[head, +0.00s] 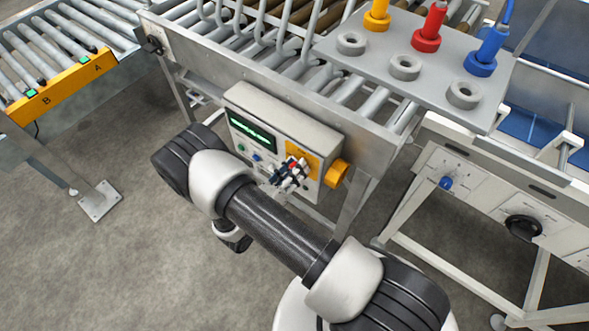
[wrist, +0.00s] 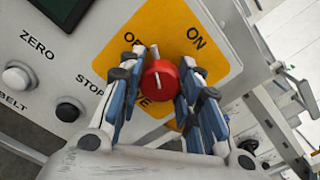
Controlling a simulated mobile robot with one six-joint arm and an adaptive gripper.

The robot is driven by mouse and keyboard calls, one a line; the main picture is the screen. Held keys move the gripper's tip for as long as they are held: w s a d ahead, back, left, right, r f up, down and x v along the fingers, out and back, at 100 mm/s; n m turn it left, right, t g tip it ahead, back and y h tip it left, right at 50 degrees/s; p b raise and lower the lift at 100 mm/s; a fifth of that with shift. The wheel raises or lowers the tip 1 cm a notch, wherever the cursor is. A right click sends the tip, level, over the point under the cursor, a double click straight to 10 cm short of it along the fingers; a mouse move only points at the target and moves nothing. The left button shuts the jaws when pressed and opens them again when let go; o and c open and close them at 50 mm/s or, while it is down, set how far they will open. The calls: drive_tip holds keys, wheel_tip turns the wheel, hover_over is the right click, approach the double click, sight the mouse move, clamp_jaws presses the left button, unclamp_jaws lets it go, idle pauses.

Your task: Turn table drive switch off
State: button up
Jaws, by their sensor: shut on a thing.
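The table drive switch is a red round knob (wrist: 160,79) on a yellow plate (wrist: 220,35) on the front of a grey control box (head: 285,115). "ON" is printed upper right of it. A label partly hidden at upper left starts with "O", and a lower label is mostly covered. A pale mark on the knob points up and slightly left, nearer the left label. My gripper (wrist: 163,98) has its blue and grey fingers on both sides of the knob, shut on it. In the head view my gripper (head: 291,174) is at the box's yellow plate (head: 302,153).
A green display (head: 252,130) and small buttons are left of the switch. A yellow-orange round part (head: 336,173) sticks out on the box's right. The roller conveyor (head: 270,45) is above, with a plate of colored plugs (head: 415,60). Open floor (head: 110,240) lies left.

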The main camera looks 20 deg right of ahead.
drive_tip(key=n, duration=0.5)
drive_tip(key=shift+n, duration=0.4)
idle(0.4)
drive_tip(key=o, duration=1)
drive_tip(key=shift+o, duration=0.2)
drive_tip(key=shift+a, duration=0.1)
drive_tip(key=v, duration=1.2)
drive_tip(key=shift+r, duration=0.1)
